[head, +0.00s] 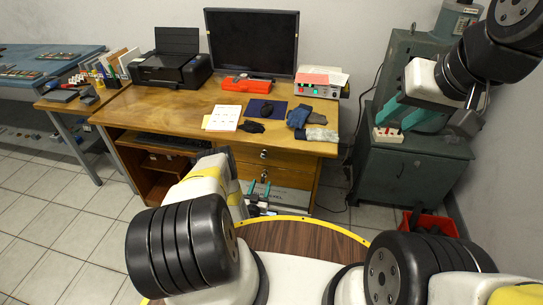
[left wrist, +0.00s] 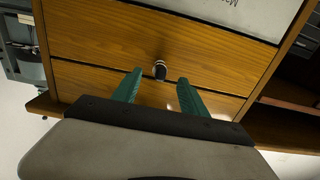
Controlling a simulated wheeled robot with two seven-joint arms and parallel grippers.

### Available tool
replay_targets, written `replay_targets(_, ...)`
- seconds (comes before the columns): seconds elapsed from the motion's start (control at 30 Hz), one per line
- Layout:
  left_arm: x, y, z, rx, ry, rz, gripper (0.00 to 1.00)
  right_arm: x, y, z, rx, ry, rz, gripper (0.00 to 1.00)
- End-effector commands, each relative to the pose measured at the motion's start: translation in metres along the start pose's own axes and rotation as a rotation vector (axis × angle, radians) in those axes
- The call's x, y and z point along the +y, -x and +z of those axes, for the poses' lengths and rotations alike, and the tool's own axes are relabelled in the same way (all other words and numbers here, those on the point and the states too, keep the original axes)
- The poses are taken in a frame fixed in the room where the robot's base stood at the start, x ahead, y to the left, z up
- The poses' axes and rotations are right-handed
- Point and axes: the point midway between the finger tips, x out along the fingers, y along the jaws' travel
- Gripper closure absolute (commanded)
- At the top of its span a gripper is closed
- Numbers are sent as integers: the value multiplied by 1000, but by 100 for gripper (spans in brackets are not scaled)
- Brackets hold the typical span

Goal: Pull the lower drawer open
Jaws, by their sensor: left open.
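The wooden desk's drawer stack shows an upper drawer (head: 284,158) and, below it, the lower drawer (head: 290,178). In the left wrist view, which is upside down, the lower drawer (left wrist: 215,55) lies flush next to a grey panel, and its small dark round knob (left wrist: 160,69) sticks out. My left gripper (head: 258,189) is open in front of the lower drawer. In the left wrist view its green fingertips (left wrist: 160,75) stand on either side of the knob, with gaps at both sides; depth is hard to tell. My right gripper (head: 394,124) is open and empty, raised at the right.
The desk top (head: 180,103) holds a printer (head: 172,65), a monitor (head: 252,42), gloves, papers and a red case. A grey panel with lettering (head: 290,200) lies under the drawers. A green cabinet (head: 415,165) stands at the right, with a red bin (head: 430,224) on the floor nearby.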

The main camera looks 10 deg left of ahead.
Motion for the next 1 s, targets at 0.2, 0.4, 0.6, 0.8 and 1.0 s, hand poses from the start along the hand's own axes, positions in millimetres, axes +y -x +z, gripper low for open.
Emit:
replay_targets(0.2,0,-29,0,2,-2,2,49,0,0,0,0,0,0,64)
replay_targets(0.4,0,-44,0,0,-1,0,49,0,0,0,0,0,0,64)
replay_targets(0.6,0,-48,0,0,0,0,49,0,0,0,0,0,0,64)
replay_targets(0.8,0,-47,0,0,0,0,52,0,0,0,0,0,0,64)
replay_targets(1.0,0,-47,0,0,0,0,72,0,0,0,0,0,0,64)
